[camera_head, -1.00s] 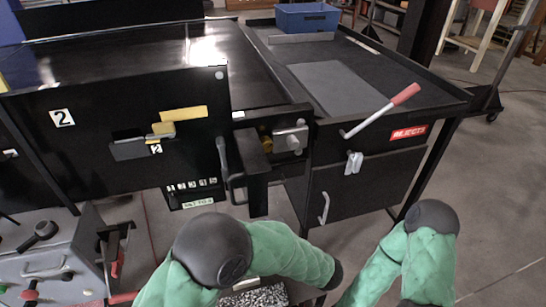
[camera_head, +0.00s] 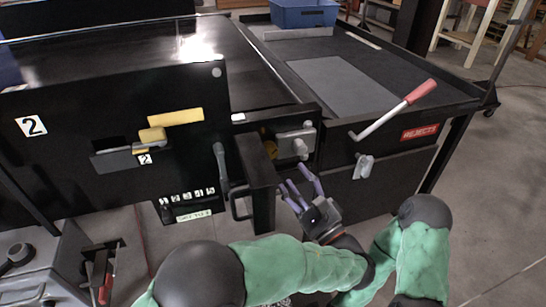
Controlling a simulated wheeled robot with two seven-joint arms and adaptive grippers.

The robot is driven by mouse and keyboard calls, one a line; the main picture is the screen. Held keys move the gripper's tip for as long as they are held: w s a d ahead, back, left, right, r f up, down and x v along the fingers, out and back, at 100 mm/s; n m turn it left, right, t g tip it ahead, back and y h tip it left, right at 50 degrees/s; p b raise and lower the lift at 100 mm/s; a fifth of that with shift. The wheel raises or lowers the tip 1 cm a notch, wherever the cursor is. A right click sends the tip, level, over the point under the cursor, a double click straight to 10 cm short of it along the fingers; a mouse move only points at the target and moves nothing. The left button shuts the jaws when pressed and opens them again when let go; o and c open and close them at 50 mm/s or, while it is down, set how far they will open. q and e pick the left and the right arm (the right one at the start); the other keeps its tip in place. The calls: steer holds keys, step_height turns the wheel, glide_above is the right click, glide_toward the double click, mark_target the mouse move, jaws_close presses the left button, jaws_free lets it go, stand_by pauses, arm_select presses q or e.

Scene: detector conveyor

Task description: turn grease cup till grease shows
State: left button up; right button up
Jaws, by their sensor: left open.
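My left gripper (camera_head: 295,182) has purple fingers, spread open and empty. It is in the middle of the head view, just right of a black upright post (camera_head: 260,178) and below a silver block with a rounded knob (camera_head: 299,146). The fingers look apart from the knob. A small yellow part (camera_head: 268,146) shows beside that block, partly hidden by the post. I cannot tell for sure which of these fittings is the grease cup, and no grease is visible. My right arm comes in at the lower right; its gripper is not visible.
A black panel marked 2 (camera_head: 75,130) stands at the left. A red-handled lever (camera_head: 395,108) and a grey latch (camera_head: 363,166) are on the rejects bin at the right. A blue crate (camera_head: 304,14) stands at the back. A grey box (camera_head: 40,265) is at lower left.

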mark_target(273, 155)
arm_select(q)
steer(key=b+x, duration=0.2)
steer(key=x, duration=0.6)
steer(key=shift+w+a, duration=0.1)
steer(key=shift+a, duration=0.05)
steer(key=c, duration=1.1)
